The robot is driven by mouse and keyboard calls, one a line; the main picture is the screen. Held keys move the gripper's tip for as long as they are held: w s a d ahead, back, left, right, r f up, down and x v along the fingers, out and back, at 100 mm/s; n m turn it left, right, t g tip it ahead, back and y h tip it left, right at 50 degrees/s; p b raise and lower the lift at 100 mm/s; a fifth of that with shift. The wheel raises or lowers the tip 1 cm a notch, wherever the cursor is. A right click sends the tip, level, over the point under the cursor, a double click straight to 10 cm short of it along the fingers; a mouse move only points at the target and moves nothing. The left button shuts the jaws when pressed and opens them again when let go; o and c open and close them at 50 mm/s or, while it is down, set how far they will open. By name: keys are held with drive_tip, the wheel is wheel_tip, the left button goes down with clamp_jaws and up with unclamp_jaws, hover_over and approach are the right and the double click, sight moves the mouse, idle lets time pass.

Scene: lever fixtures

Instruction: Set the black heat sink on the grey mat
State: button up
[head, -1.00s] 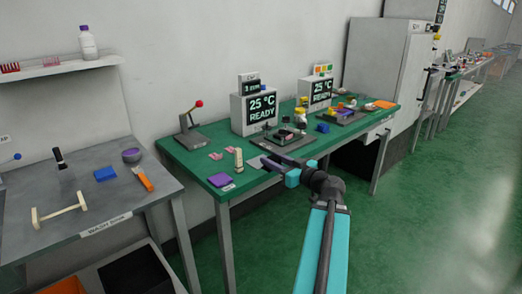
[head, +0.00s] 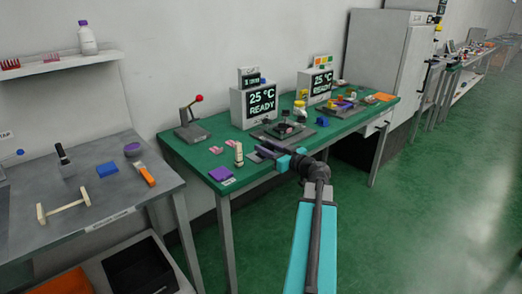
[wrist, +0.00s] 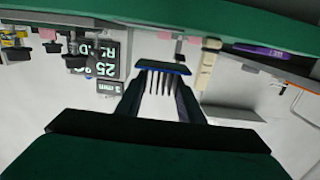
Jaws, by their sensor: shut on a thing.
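My gripper (head: 266,150) reaches over the near edge of the green table in the head view. In the wrist view, my gripper (wrist: 160,98) is shut on the black heat sink (wrist: 162,69), a dark finned block with a bluish edge between the fingers. The heat sink is too small to make out clearly in the head view. The grey mat (head: 252,158) is a small pale patch on the table, just left of and below the fingertips, partly covered by my gripper. A gap between heat sink and table cannot be judged exactly.
A cream upright piece (head: 239,154), pink pieces (head: 217,149) and a purple block (head: 221,174) lie left of the mat. A dark fixture plate (head: 284,133) stands just behind my gripper, before a display box (head: 254,106). A red-knobbed lever (head: 192,122) stands further left.

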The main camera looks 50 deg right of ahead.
drive_tip(key=shift+w+d+f, duration=0.1)
drive_tip(key=shift+w+d, duration=0.3)
drive_tip(key=shift+w, duration=0.4)
drive_tip(key=shift+w+d+f, duration=0.1)
drive_tip(key=shift+w+d, duration=0.35)
drive_tip(key=shift+w, duration=0.4)
drive_tip(key=shift+w+d+f, duration=0.1)
drive_tip(key=shift+w+d, duration=0.3)
drive_tip(key=shift+w, duration=0.4)
drive_tip(key=shift+w+d+b, duration=0.3)
drive_tip(key=shift+w+b, duration=0.05)
drive_tip(key=shift+w, duration=0.1)
drive_tip(key=shift+w+f+b, duration=0.1)
drive_tip(key=shift+f+b, duration=0.4)
drive_tip(key=shift+f, duration=1.25)
drive_tip(key=shift+f, duration=0.15)
drive_tip(key=o, duration=1.1)
